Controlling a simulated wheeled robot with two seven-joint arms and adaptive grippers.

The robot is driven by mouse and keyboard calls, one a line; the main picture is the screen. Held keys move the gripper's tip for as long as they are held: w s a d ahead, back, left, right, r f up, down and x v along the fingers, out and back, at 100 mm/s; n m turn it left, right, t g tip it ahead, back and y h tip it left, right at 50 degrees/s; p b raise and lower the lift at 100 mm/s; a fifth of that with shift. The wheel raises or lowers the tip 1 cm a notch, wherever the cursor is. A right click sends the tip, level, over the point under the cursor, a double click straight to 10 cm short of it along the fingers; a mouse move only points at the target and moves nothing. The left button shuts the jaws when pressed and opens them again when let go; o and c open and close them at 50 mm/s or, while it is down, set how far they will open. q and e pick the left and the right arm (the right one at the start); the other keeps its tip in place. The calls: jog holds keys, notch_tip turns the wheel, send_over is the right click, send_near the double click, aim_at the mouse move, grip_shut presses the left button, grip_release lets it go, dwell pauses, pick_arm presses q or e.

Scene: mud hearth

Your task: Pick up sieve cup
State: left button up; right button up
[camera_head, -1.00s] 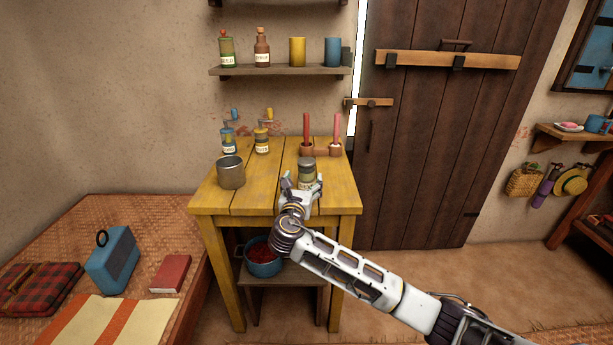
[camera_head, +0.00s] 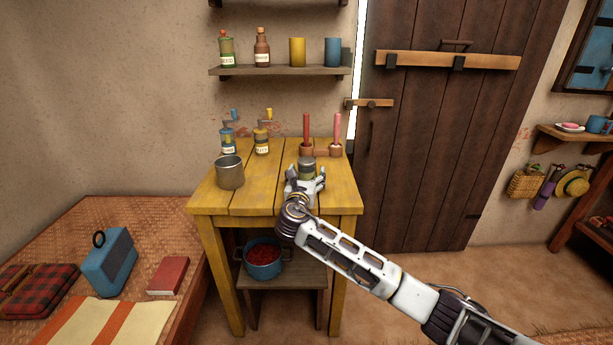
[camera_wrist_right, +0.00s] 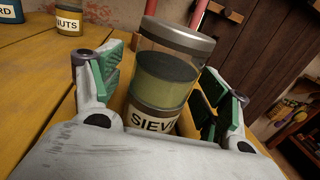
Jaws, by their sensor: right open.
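The sieve cup (camera_wrist_right: 165,80) is a jar with a grey lid, a clear band over greenish contents, and a label whose visible letters begin "SIEV". It stands on the yellow table (camera_head: 250,206), and its top shows in the head view (camera_head: 307,166). My right gripper (camera_head: 306,180) is open, with a green-padded finger on each side of the cup in the right wrist view (camera_wrist_right: 160,92). The cup's lower part is hidden behind the gripper's palm. I cannot tell whether either finger touches it. My left gripper is not in view.
A metal mug (camera_head: 230,174) stands left of the gripper. A blue pot (camera_head: 264,268) is on the lower shelf. The table's front left is clear.

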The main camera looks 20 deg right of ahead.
aim_at(307, 160)
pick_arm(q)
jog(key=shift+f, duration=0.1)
pick_arm(e)
jog(key=shift+c, duration=0.3)
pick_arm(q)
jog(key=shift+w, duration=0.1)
pick_arm(e)
jog(key=c, duration=1.1)
jog(key=shift+r, duration=0.15)
jog(key=shift+r+p, duration=0.3)
jog(key=shift+r, duration=0.3)
pick_arm(q)
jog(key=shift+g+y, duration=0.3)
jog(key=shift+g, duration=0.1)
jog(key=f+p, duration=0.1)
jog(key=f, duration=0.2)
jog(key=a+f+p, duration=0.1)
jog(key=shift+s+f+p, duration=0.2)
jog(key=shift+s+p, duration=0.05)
jog(key=shift+p, duration=0.1)
pick_arm(e)
notch_tip(307, 160, up, 8)
jog(key=shift+r, duration=0.25)
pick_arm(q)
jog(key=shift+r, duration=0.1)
